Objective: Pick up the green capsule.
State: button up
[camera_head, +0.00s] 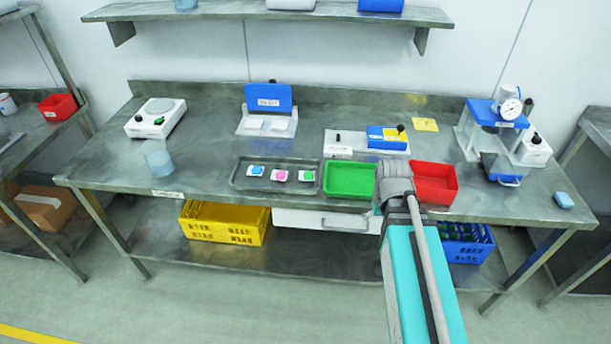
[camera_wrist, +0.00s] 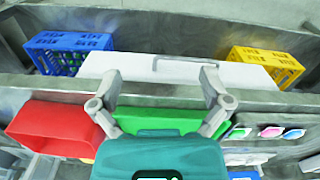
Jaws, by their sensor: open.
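The green capsule (camera_head: 307,176) sits on a small white holder at the right end of a dark grey tray (camera_head: 240,184) on the bench. A pink capsule (camera_head: 279,175) and a blue capsule (camera_head: 256,171) sit on similar holders to its left. In the wrist view the green capsule (camera_wrist: 239,132) shows right of my gripper (camera_wrist: 160,88). My gripper is open and empty, its fingers spread over the front of the green bin (camera_wrist: 160,123). It is apart from the capsule. In the head view my arm hides most of the gripper.
The green bin (camera_head: 349,180) stands right of the tray, with a red bin (camera_head: 434,184) beyond it. A dial press (camera_head: 497,135) is at the right, a clear beaker (camera_head: 157,158) at the left. A white drawer (camera_head: 325,221) is below the bench top.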

jog(key=w+a+r+n+p, duration=0.45)
jog(key=w+a+n, duration=0.35)
jog(key=w, duration=0.5)
notch_tip(320, 180, up, 4)
jog(key=n+p, duration=0.4)
jog(key=n, duration=0.5)
send_over(309, 175)
jog(key=shift+w, duration=0.2)
notch_tip(309, 175, down, 9)
jog(key=b, duration=0.9)
jog(key=shift+r, duration=0.2)
jog(key=shift+f, duration=0.15)
notch_tip(309, 175, down, 5)
jog(key=b, duration=0.5)
jog(key=shift+s, duration=0.15)
